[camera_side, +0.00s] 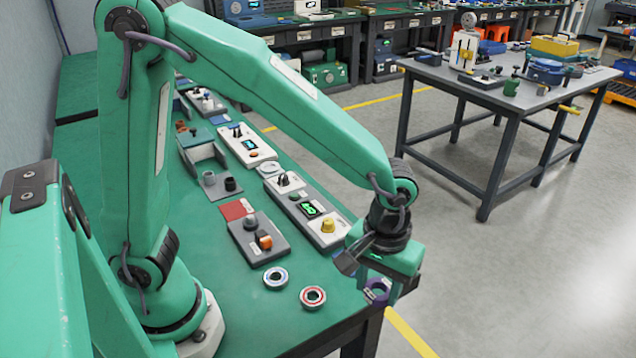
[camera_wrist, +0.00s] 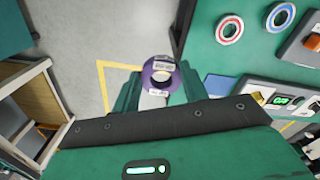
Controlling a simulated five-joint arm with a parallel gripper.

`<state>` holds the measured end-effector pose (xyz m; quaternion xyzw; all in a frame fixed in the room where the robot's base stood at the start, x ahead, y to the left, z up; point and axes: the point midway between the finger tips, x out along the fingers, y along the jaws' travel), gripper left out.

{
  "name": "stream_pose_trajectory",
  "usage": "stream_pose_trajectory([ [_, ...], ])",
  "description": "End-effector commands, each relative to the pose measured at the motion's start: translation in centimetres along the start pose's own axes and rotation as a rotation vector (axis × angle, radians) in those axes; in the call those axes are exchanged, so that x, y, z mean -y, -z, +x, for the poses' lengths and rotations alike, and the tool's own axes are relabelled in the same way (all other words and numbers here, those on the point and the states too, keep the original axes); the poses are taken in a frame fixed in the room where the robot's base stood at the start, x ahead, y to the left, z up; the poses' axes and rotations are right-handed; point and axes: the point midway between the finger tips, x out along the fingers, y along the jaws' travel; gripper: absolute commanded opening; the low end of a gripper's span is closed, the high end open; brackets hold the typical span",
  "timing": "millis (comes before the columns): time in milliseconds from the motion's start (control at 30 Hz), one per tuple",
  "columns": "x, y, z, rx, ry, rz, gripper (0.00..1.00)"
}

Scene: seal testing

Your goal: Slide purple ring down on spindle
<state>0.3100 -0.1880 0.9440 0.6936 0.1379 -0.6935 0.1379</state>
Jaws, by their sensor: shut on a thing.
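My gripper (camera_side: 380,281) is shut on the purple ring (camera_side: 377,292), out by the right edge of the green table. In the wrist view, the purple ring (camera_wrist: 149,75) sits between the two green fingers of my gripper (camera_wrist: 158,84). A pale label or plate shows on the ring's face, and grey shows in its middle. The floor lies behind the ring in that view. I cannot clearly pick out the spindle in either view.
A blue-and-white ring (camera_side: 276,277) and a red-and-white ring (camera_side: 313,297) lie flat on the green table (camera_side: 240,310). A grey box (camera_side: 245,236) with knobs and a white panel with a yellow knob (camera_side: 328,225) stand nearby. Open floor lies right of the table.

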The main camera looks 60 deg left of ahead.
Motion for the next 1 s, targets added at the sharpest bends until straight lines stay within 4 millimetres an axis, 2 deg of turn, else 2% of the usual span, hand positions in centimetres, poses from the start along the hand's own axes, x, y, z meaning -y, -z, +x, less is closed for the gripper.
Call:
stream_pose_trajectory([
  [633, 0.4, 0.4, 0.0, 0.0, -0.001, -0.013, 0.15],
  [867, 2.3, 2.3, 0.0, -0.001, -0.001, -0.079, 0.15],
  [1000, 4.5, 4.0, 0.1, -0.001, -0.001, -0.146, 0.15],
])
